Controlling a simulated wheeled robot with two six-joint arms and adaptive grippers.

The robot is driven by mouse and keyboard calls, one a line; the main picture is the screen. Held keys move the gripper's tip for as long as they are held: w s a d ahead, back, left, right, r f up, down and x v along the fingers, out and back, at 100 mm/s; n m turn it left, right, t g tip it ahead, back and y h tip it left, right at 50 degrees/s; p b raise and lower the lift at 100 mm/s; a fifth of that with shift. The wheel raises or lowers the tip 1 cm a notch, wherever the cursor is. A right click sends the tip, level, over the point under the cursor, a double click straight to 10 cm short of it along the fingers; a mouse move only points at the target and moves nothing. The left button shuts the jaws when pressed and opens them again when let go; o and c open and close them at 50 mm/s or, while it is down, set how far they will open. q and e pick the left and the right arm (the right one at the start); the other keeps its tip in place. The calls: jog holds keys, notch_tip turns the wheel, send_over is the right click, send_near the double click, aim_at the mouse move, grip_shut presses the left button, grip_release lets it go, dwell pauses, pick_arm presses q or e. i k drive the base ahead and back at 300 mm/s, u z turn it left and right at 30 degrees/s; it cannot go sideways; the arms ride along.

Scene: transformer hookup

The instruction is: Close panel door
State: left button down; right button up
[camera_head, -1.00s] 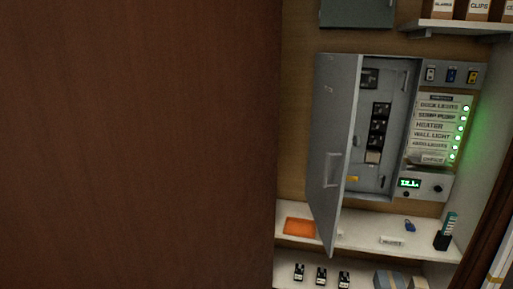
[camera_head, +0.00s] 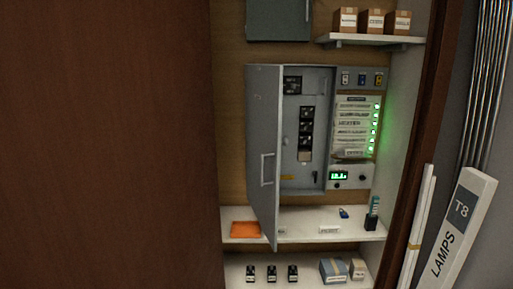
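The grey panel door (camera_head: 264,150) stands swung open on its left side, with a light handle (camera_head: 267,169) on its face. The grey electrical panel (camera_head: 318,150) behind it shows a column of black breakers (camera_head: 306,125). To the right of the breakers are labelled strips with green lights (camera_head: 375,124) and a small green display (camera_head: 339,176). Neither of my grippers is in view.
A large brown wooden surface (camera_head: 105,145) fills the left side. A white shelf (camera_head: 300,225) below the panel holds an orange sheet (camera_head: 245,230) and small items. Boxes (camera_head: 376,20) stand on an upper shelf. A lamp carton (camera_head: 456,235) leans at right.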

aim_at(264, 82)
jog(key=u, duration=0.5)
jog(key=k, duration=1.05)
jog(key=z, duration=0.25)
jog(key=i, duration=1.45)
jog(key=u, duration=1)
